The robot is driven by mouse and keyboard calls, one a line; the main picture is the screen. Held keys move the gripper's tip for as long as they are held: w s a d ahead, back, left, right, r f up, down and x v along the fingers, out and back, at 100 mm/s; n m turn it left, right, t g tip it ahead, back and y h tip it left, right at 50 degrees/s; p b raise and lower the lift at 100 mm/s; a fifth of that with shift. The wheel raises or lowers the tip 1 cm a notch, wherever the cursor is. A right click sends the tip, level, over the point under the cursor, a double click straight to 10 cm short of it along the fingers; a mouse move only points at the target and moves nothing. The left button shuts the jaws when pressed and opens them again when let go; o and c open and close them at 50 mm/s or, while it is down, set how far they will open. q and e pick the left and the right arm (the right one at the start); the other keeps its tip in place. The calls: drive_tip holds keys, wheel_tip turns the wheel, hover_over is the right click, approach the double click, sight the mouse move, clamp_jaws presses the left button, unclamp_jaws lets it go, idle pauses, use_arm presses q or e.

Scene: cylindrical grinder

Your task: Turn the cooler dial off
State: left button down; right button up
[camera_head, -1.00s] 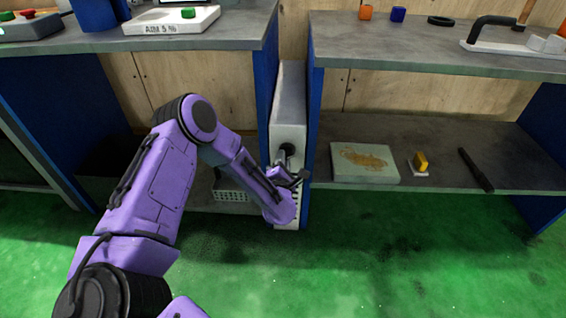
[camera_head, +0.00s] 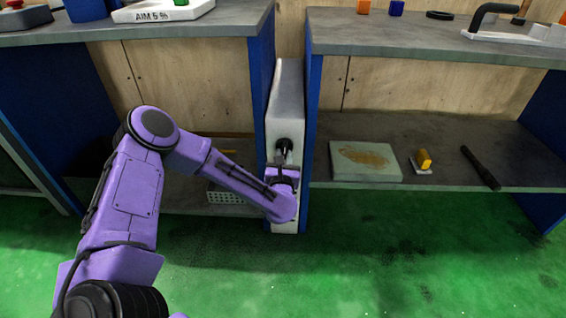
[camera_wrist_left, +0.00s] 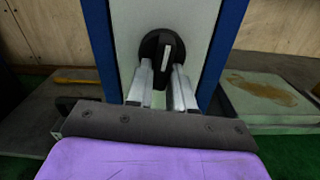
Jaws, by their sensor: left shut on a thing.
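The cooler (camera_head: 287,100) is a narrow white box standing upright in the gap between two blue-sided benches. Its round black dial (camera_head: 284,147) is on the front face. In the left wrist view the dial (camera_wrist_left: 152,45) has a white mark that stands nearly upright. My left gripper (camera_head: 284,166) is at the dial. In the left wrist view the gripper's (camera_wrist_left: 162,70) two pale fingers are shut on the dial from below, one on each side. The fingers hide the dial's lower edge. My right gripper is not in view.
Blue bench panels (camera_head: 311,140) stand close on both sides of the cooler. On the right lower shelf lie a grey slab (camera_head: 365,172), a yellow block (camera_head: 424,158) and a black rod (camera_head: 480,167). A grey perforated basket (camera_head: 224,194) sits left of the cooler. The green floor in front is clear.

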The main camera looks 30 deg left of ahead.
use_arm(q)
drive_tip(key=shift+d+f+n+b, duration=0.1)
drive_tip(key=shift+d+n+b, duration=0.1)
drive_tip(key=shift+n+b, duration=0.3)
drive_tip(key=shift+n, duration=0.3)
drive_tip(key=c, duration=1.1)
unclamp_jaws()
drive_tip(key=shift+w, duration=0.1)
drive_tip(key=p+v, duration=0.2)
drive_tip(key=v, duration=0.8)
drive_tip(key=shift+s, duration=0.25)
